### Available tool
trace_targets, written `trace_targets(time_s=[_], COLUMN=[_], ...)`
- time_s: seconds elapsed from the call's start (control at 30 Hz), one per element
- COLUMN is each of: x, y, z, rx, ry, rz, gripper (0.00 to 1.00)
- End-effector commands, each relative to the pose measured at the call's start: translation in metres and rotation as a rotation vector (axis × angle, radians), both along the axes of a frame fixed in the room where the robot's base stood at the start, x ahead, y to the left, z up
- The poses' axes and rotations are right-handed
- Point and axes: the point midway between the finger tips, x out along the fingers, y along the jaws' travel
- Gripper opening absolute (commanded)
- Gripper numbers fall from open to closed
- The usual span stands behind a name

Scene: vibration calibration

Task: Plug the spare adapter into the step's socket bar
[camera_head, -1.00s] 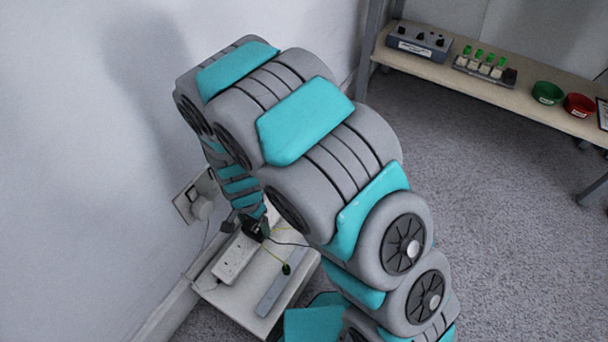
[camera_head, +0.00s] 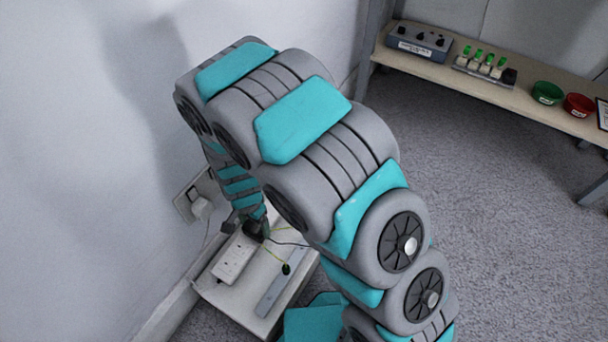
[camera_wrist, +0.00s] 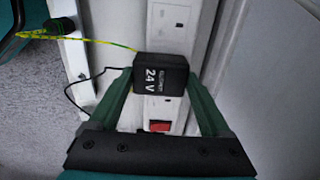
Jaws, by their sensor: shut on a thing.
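The spare adapter (camera_wrist: 161,74) is a black block with "24 V" in white on it. In the wrist view my gripper (camera_wrist: 160,80) is shut on it, one green finger at each side. The white socket bar (camera_wrist: 168,20) runs behind the adapter, with a red switch (camera_wrist: 160,126) nearer my gripper's base. The adapter covers part of the bar; I cannot tell whether it is seated or just above. In the head view the socket bar (camera_head: 234,259) lies on the white step (camera_head: 226,298) by the wall, and my gripper (camera_head: 255,230) is small at its far end.
A wall socket (camera_head: 187,205) with a white plug is left of the step. A thin black cable and a yellow-green lead (camera_wrist: 100,41) with a dark end lie near the adapter. A grey strip (camera_head: 275,290) lies on the step. A shelf (camera_head: 470,84) with bowls and boxes stands at right.

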Motion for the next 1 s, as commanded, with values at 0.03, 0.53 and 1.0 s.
trace_targets(time_s=[0.03, 0.53, 1.0], x=[-0.0006, -0.0006, 0.0], y=[-0.0008, -0.0008, -0.0001], z=[-0.0006, -0.0015, 0.002], rx=[-0.001, -0.002, 0.0], ry=[0.002, 0.001, 0.0], rz=[0.0, 0.0, 0.0], gripper=[0.28, 0.9, 1.0])
